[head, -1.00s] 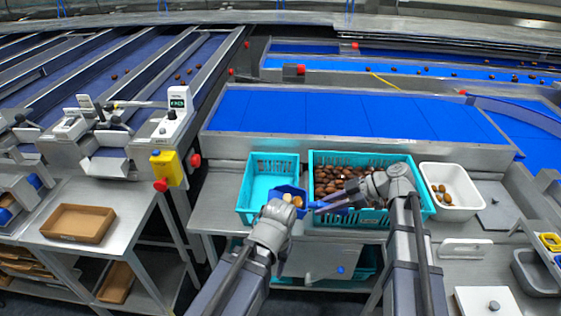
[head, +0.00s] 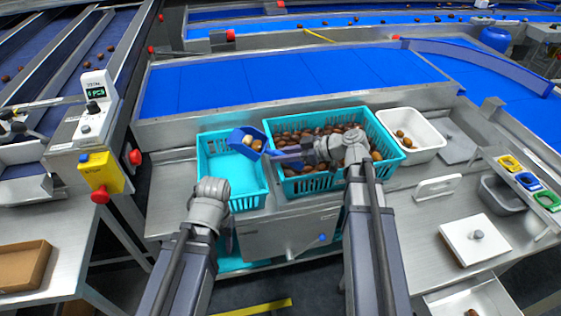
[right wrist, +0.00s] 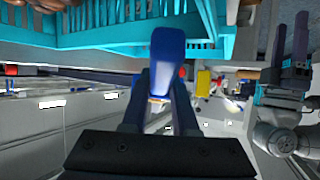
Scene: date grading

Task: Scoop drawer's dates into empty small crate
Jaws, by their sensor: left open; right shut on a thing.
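My right gripper (head: 292,155) is shut on a blue scoop (head: 237,139), which also shows in the right wrist view (right wrist: 168,60). A few pale and brown dates (head: 252,142) lie in the scoop. The scoop is above the back right part of the small turquoise crate (head: 232,203), whose visible floor is bare. My left gripper (head: 211,188) is near that crate's front wall, its fingers mostly hidden in the head view. It shows open and empty in the right wrist view (right wrist: 290,62). A steel drawer (head: 440,303) at the bottom right holds a brown date, partly cut off.
A larger turquoise crate (head: 310,184) full of dates stands right of the small one. A white tub (head: 425,155) with a few dates is beyond it. A yellow box (head: 100,172) is at left.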

